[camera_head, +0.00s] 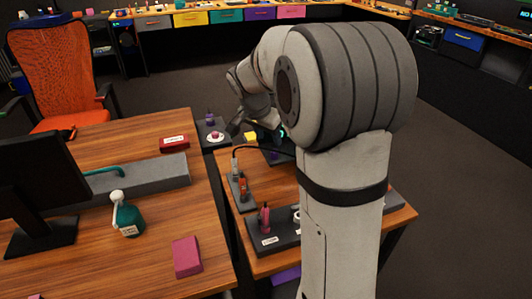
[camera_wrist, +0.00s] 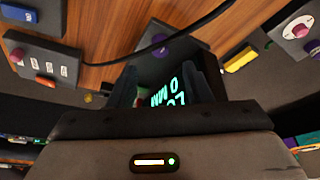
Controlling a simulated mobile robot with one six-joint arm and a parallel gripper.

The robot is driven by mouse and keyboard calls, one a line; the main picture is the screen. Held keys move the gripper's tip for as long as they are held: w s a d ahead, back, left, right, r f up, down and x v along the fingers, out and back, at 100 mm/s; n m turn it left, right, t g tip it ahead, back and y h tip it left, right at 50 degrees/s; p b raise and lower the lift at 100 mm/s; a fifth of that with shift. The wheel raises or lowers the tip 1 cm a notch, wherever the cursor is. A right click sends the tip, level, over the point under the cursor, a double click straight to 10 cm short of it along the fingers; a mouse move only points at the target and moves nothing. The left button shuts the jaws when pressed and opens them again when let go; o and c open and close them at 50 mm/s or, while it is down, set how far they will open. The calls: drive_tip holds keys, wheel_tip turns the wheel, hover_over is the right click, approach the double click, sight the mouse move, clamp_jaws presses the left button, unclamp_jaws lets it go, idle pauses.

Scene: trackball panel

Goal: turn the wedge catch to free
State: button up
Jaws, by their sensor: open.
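My gripper (camera_wrist: 166,75) is open and empty, its two dark fingers spread in the wrist view. In the head view my own arm hides much of the panel.
A white dial with a pink knob (camera_wrist: 300,30) is at the right. A black cable (camera_wrist: 185,40) crosses above the fingers. A desk (camera_head: 100,265) stands left.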

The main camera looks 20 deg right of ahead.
sight(274, 151)
drive_tip(key=x, duration=0.7)
drive_tip(key=shift+w+d+f+b, duration=0.15)
drive_tip(key=shift+d+f+b, duration=0.1)
drive_tip(key=shift+b, duration=0.1)
drive_tip(key=shift+c, duration=0.4)
drive_tip(key=shift+a, duration=0.1)
clamp_jaws()
